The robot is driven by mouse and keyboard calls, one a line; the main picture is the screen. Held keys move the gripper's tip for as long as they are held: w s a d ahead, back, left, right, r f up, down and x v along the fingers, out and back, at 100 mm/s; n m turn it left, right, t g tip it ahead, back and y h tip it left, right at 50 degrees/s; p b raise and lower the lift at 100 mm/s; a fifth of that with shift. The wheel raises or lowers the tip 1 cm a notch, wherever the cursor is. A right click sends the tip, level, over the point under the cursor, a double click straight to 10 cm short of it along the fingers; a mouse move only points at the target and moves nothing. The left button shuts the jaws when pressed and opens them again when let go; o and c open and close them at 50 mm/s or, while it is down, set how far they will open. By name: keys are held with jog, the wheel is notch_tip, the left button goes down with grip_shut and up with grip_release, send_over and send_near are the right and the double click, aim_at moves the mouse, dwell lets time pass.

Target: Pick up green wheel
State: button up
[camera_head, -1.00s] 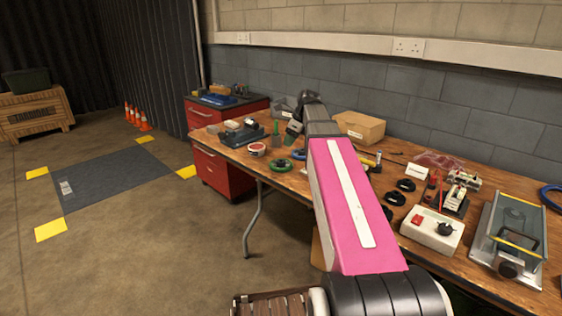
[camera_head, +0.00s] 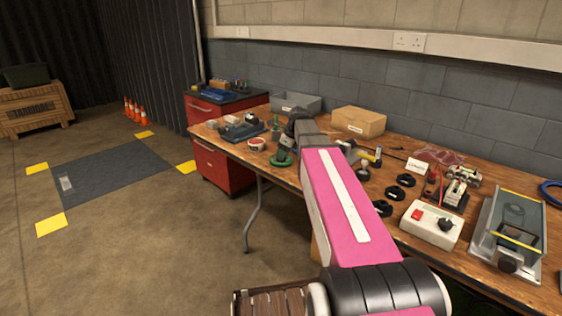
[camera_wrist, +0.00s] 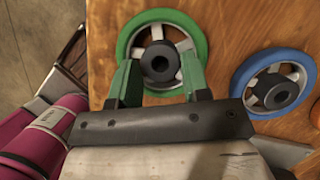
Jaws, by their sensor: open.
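The green wheel (camera_wrist: 201,29) lies flat on the wooden table, with a green rim, pale spokes and a dark hub. It also shows near the table's front edge in the head view (camera_head: 280,161), partly hidden by the end of my arm. My gripper (camera_wrist: 159,70) is open and empty above the wheel, its two green fingers spread either side of the hub. The fingers overlap the near part of the rim in the wrist view. I cannot tell whether they touch it.
A blue wheel (camera_wrist: 240,80) lies just right of the green one. A cardboard box (camera_head: 359,122) and a grey bin (camera_head: 296,103) stand behind. Black rings (camera_head: 396,193) lie to the right.

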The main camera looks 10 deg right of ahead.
jog(key=shift+w+a+f, duration=0.1)
jog(key=shift+a+f, duration=0.15)
jog(key=shift+f, duration=0.35)
jog(key=c, duration=0.7)
jog(key=shift+o, duration=0.2)
jog(key=shift+r, duration=0.15)
jog(key=shift+r, duration=0.45)
jog(key=r, duration=0.3)
jog(key=shift+s+a+r, duration=0.2)
jog(key=shift+s+a, duration=0.05)
jog(key=shift+s, duration=0.05)
jog(key=s+a+r, duration=0.6)
jog(key=s+a, duration=0.1)
jog(key=a, duration=0.1)
jog(key=shift+s+r, duration=0.15)
jog(key=shift+r, duration=0.05)
